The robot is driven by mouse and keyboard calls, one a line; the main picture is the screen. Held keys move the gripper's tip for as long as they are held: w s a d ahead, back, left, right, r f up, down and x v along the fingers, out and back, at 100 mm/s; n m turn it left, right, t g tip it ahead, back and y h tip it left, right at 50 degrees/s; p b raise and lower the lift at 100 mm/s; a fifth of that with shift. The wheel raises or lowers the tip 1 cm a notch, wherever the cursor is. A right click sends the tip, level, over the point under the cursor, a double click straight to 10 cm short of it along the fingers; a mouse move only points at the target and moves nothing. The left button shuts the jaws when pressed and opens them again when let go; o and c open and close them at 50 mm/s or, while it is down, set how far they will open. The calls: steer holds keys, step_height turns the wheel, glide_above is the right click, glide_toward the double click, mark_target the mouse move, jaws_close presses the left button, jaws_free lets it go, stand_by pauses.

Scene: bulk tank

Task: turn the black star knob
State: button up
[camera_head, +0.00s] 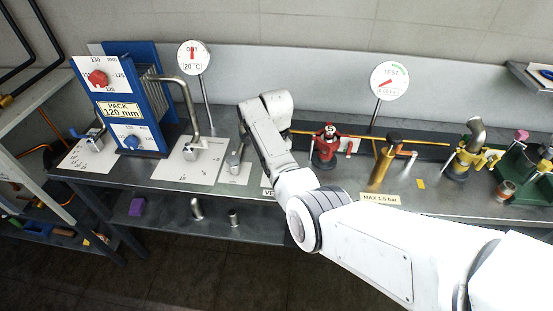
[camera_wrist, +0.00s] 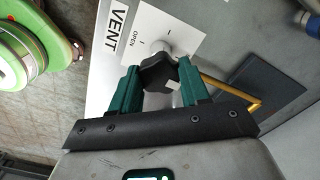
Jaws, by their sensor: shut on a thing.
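The black star knob (camera_wrist: 157,72) sits on a short pale stem at a white plate (camera_wrist: 155,28) in the wrist view. The plate carries the word OPEN and tick marks, and a VENT label (camera_wrist: 118,30) lies beside it. My gripper (camera_wrist: 158,78) has its two green fingers on either side of the knob, shut on it. In the head view my arm hides the knob and the gripper; only part of the VENT label (camera_head: 267,192) shows there.
A red valve (camera_head: 325,148) stands right of my forearm, and a yellow-brown fitting (camera_head: 383,165) beyond it. A metal lever (camera_head: 235,158) on a white plate is close on the left. A TEST gauge (camera_head: 390,80) rises behind. In the wrist view a round green-rimmed object (camera_wrist: 62,52) is at upper left.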

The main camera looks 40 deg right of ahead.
steer(key=shift+r, duration=0.1)
steer(key=o, duration=1.1)
steer(key=shift+c, duration=0.2)
step_height(320, 180, up, 11)
steer(key=b, duration=0.2)
steer(key=shift+f, duration=0.25)
